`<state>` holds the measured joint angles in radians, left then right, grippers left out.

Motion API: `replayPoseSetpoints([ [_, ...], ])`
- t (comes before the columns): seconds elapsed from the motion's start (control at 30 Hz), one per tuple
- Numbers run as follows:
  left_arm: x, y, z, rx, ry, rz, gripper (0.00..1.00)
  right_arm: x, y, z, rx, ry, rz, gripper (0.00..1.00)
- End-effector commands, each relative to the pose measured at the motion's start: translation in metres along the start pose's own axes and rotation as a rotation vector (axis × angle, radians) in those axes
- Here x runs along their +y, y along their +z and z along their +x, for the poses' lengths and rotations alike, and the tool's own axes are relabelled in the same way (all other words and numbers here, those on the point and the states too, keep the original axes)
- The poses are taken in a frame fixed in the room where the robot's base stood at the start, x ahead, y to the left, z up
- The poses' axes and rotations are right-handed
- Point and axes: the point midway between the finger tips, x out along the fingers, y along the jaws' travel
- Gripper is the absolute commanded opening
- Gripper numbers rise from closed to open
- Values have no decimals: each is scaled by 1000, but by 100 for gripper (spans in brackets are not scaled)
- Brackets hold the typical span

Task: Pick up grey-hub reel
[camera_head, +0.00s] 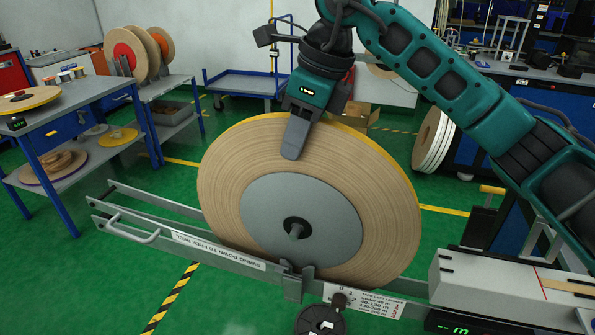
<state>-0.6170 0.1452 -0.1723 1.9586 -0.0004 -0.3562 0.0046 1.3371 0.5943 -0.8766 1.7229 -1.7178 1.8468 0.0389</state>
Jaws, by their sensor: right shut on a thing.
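The grey-hub reel (230,190) is a large upright disc of brown wound tape with a grey centre and a dark spindle or bore at its middle. A yellow edge shows along its top right rim. It stands at the metal payoff frame (190,246), its lower part behind the front rail. My right gripper (296,140) comes from above and is shut on the reel's upper rim, with one grey finger lying over the near face. The other finger is hidden behind the reel. My left gripper is out of view.
A blue-legged table (70,115) at left carries another reel. More reels, one orange-centred (125,52), stand on a bench behind. A white-sided reel (432,140) leans at right. A measuring unit (510,290) is at front right. Green floor is open at lower left.

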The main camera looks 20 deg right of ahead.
Motion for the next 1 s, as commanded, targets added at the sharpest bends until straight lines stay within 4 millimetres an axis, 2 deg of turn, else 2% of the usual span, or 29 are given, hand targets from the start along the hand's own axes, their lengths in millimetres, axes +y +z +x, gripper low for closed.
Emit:
replayPoseSetpoints([
  [0.03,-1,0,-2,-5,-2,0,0,0,8,-21,-13,-8,-3,0],
  [0.2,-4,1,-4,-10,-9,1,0,0,22,-67,-12,-6,-3,0],
  [0.5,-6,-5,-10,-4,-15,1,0,0,41,-131,-9,-4,-1,0],
  [0.7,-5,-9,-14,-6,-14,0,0,0,49,-155,-7,-3,-2,0],
  [1.0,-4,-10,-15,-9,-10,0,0,1,52,-166,-7,-1,-3,0],
])
